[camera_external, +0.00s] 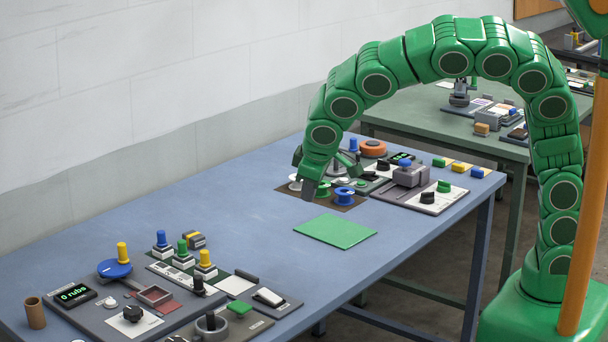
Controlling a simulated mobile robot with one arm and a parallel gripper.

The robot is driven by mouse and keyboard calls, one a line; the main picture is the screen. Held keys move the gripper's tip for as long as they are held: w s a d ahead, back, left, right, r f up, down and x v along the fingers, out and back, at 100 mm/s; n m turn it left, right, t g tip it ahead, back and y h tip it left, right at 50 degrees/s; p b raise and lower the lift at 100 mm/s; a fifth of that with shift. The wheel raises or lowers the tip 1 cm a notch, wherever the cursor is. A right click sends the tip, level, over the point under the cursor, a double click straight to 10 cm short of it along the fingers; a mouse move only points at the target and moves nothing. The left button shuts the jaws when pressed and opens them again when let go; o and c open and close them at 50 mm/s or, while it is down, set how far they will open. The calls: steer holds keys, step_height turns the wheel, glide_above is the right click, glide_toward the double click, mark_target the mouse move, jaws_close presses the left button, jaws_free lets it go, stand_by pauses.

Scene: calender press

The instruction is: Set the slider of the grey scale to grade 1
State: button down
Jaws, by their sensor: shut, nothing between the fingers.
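My gripper (308,192) is shut and empty. It points down over the blue table, at the left side of a dark brown mat (345,207) with green and blue spools. I cannot make out with certainty which panel carries the grey scale. A dark panel with graded patches (180,276) lies on the front left part of the table, with a black knob (198,286) at its near end. That panel is well to the left of my gripper and apart from it. No slider grade can be read at this size.
A green sheet (335,231) lies flat in front of the gripper. Several coloured pegs stand on the left, near a display panel (75,294) and a brown cup (35,312). A grey block (410,176) and knobs stand at right. The table's middle left is clear.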

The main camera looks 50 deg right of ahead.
steer(key=w+a+f+n+t, duration=0.1)
steer(key=a+f+n+t, duration=0.15)
steer(key=a, duration=1.15)
steer(key=n+y, duration=0.3)
glide_toward(199, 285)
steer(key=s+a+r, duration=0.2)
steer(key=s+a, duration=0.1)
steer(key=s, duration=0.3)
steer(key=shift+s+a+t, duration=0.15)
steer(key=shift+t, duration=0.1)
steer(key=x, duration=1)
steer(key=shift+f, duration=0.2)
steer(key=shift+w+d+r, duration=0.1)
steer(key=shift+w+d, duration=0.75)
steer(key=shift+w, duration=0.15)
steer(key=shift+w+d, duration=0.45)
steer(key=shift+w, duration=0.1)
